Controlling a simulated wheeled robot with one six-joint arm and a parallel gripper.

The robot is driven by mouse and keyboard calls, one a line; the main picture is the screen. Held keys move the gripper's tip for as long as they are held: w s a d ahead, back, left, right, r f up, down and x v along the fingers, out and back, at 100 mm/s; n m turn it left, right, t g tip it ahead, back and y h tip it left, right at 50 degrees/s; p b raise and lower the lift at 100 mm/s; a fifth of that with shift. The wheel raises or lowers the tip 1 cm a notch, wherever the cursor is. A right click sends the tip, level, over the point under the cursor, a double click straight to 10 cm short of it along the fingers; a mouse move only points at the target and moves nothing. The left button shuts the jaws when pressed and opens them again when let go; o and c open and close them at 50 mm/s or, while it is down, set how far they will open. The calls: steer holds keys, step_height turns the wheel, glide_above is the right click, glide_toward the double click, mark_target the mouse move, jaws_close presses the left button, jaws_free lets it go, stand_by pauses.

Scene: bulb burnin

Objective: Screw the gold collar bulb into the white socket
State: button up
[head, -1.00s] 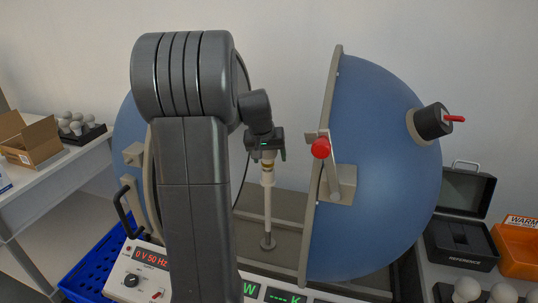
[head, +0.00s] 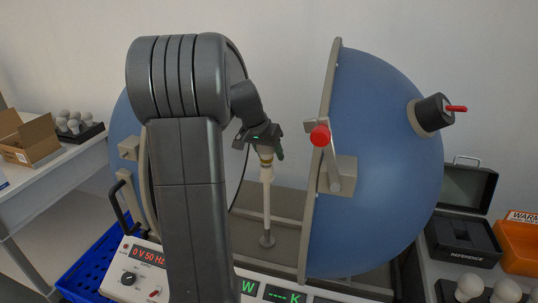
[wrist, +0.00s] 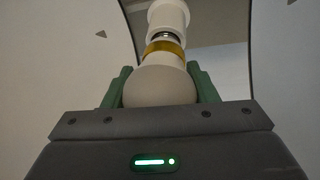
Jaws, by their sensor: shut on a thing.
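My gripper (head: 266,146) is shut on the gold collar bulb, above the white post in the middle of the opened blue sphere. In the wrist view, the bulb's round white globe (wrist: 160,87) sits between the green finger pads. Its gold collar (wrist: 165,48) faces the white socket (wrist: 168,14). A strip of metal screw thread shows between collar and socket, and the two look in line. How far the thread is inside the socket I cannot tell. In the head view the white socket (head: 266,174) tops the post, with a bit of gold just above it.
The blue sphere half (head: 375,165) stands open close to the right of my gripper, with a red knob (head: 320,135) on its rim. A control panel (head: 150,262) is in front. A black reference case (head: 463,237) and an orange bin (head: 518,240) stand at right.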

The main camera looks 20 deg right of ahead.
steer(key=m+g, duration=0.1)
steer(key=m, duration=0.3)
steer(key=shift+s+a+f+g, duration=0.1)
steer(key=shift+s+a+g, duration=0.1)
steer(key=shift+g, duration=0.2)
steer(key=m+g, duration=0.1)
steer(key=m, duration=0.1)
steer(key=m+p, duration=0.1)
steer(key=m, duration=0.1)
steer(key=shift+s+m+g, duration=0.15)
steer(key=shift+m+g, duration=0.25)
steer(key=m+g+p, duration=0.1)
steer(key=m, duration=0.1)
steer(key=m+y+p, duration=0.1)
steer(key=m, duration=0.2)
steer(key=shift+s+g+p, duration=0.2)
steer(key=shift+g+p, duration=0.2)
steer(key=shift+s+a+m+g+y+p, duration=0.15)
steer(key=shift+m+g+y+p, duration=0.3)
steer(key=shift+m, duration=0.75)
steer(key=shift+m+y+p, duration=0.35)
steer(key=shift+m+p, duration=0.05)
steer(key=shift+m, duration=0.6)
steer(key=o, duration=0.9)
steer(key=shift+s, duration=0.1)
steer(key=shift+c, duration=0.2)
